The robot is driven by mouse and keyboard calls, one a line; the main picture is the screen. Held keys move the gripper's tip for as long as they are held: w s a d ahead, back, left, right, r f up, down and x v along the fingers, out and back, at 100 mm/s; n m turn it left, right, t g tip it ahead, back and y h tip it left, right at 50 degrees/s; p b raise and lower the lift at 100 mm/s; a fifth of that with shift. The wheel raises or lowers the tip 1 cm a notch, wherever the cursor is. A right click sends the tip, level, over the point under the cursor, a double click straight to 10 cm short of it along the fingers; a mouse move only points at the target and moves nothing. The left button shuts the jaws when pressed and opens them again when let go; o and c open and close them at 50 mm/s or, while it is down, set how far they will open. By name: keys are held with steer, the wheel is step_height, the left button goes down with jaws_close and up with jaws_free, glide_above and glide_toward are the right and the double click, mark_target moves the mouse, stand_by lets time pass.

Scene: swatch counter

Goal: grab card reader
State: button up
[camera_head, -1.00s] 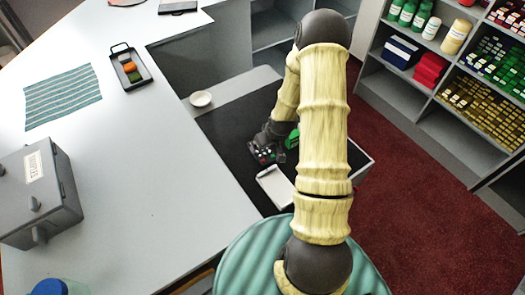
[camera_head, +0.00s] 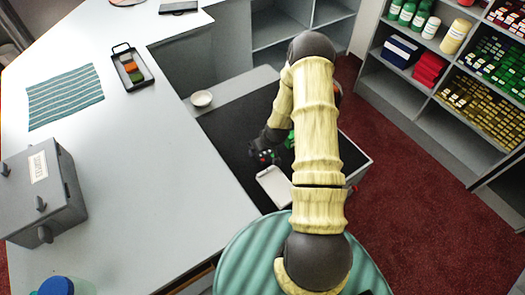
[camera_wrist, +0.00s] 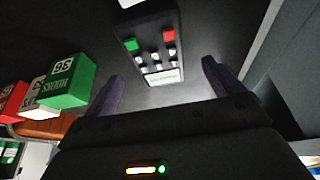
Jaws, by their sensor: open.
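The card reader (camera_wrist: 153,45) is a dark slab with a green key, a red key, several pale keys and a white label. In the wrist view it lies ahead of my gripper (camera_wrist: 162,78), roughly in line with the space between the two fingers. The fingers are apart, with nothing between them. In the head view the card reader (camera_head: 263,157) is on the dark counter surface, mostly hidden under my gripper (camera_head: 262,146). I cannot tell whether the fingers touch it.
Green (camera_wrist: 68,82), white and red labelled blocks stand close to the left finger. A white tray-like pad (camera_head: 274,187) lies near the card reader. A grey box (camera_head: 42,190) stands on the left counter.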

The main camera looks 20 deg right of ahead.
steer(key=shift+p+x, duration=0.65)
steer(key=shift+x, duration=1.3)
steer(key=shift+d, duration=0.1)
steer(key=c, duration=1.3)
steer(key=shift+w+r, duration=0.1)
steer(key=shift+r, duration=0.1)
step_height(320, 180, up, 10)
steer(key=b, duration=0.3)
steer(key=shift+f, duration=0.15)
